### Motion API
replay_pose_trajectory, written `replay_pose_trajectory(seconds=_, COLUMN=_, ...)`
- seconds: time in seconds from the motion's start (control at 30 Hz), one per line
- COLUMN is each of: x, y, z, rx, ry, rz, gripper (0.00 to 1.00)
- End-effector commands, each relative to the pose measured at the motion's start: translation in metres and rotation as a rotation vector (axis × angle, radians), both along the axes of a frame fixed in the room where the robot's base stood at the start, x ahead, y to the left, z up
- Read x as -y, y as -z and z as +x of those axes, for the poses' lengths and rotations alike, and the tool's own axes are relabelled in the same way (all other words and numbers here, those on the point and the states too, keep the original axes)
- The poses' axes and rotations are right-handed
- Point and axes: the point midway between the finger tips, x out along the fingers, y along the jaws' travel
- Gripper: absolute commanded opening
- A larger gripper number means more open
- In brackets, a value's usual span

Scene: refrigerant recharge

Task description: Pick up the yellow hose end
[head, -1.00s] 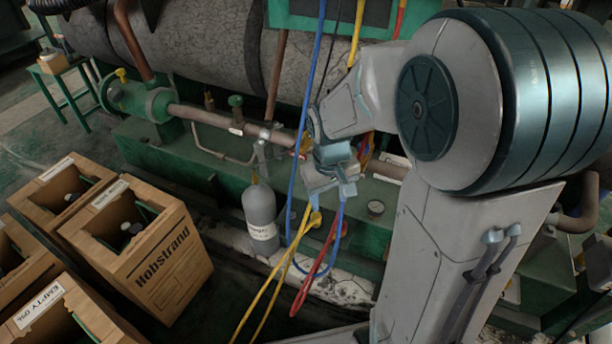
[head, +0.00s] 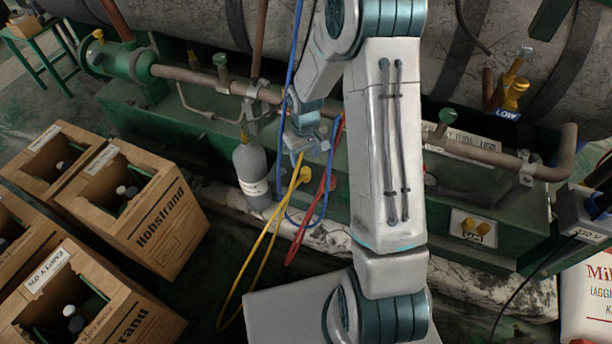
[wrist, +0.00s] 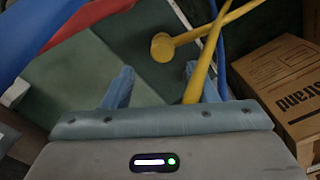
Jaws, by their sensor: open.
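The yellow hose end (head: 304,174) hangs just below my gripper (head: 311,152) in the head view, on a yellow hose that loops down toward the floor. In the wrist view the yellow hose end (wrist: 162,47) is a round knob on a short stem, beyond the fingertips and roughly between them in the picture. My gripper (wrist: 160,82) is open, with its two blue fingers apart. Another stretch of yellow hose (wrist: 205,60) crosses by the right finger. I cannot tell whether it touches. Nothing appears held.
A red hose (head: 322,215) and a blue hose (head: 293,75) hang close by. A grey cylinder (head: 251,172) stands left of them. Green machinery with pipes (head: 200,75) runs behind.

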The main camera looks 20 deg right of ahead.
Motion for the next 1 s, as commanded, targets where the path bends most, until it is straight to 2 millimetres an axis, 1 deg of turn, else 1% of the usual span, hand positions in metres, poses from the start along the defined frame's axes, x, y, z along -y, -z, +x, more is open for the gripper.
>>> replay_pose_trajectory(seconds=0.03, x=0.0, y=0.009, z=0.0, rx=-0.002, ry=0.0, rz=-0.001, gripper=0.52)
replay_pose_trajectory(seconds=0.27, x=0.0, y=0.02, z=-0.001, rx=0.0, ry=0.0, rz=0.0, gripper=0.52)
replay_pose_trajectory(seconds=0.33, x=0.0, y=0.027, z=-0.003, rx=-0.001, ry=-0.001, rz=0.0, gripper=0.52)
replay_pose_trajectory(seconds=0.5, x=-0.002, y=0.052, z=-0.009, rx=-0.002, ry=0.0, rz=-0.001, gripper=0.52)
replay_pose_trajectory(seconds=0.6, x=-0.002, y=0.065, z=-0.008, rx=-0.001, ry=0.0, rz=0.001, gripper=0.52)
replay_pose_trajectory(seconds=0.67, x=-0.002, y=0.068, z=-0.008, rx=0.0, ry=0.0, rz=0.0, gripper=0.52)
replay_pose_trajectory(seconds=0.87, x=-0.002, y=0.066, z=-0.007, rx=0.001, ry=-0.001, rz=0.0, gripper=0.52)
replay_pose_trajectory(seconds=0.97, x=-0.002, y=0.066, z=-0.007, rx=0.001, ry=-0.001, rz=0.0, gripper=0.27)
replay_pose_trajectory(seconds=1.0, x=-0.002, y=0.066, z=-0.008, rx=0.001, ry=-0.001, rz=0.0, gripper=0.16)
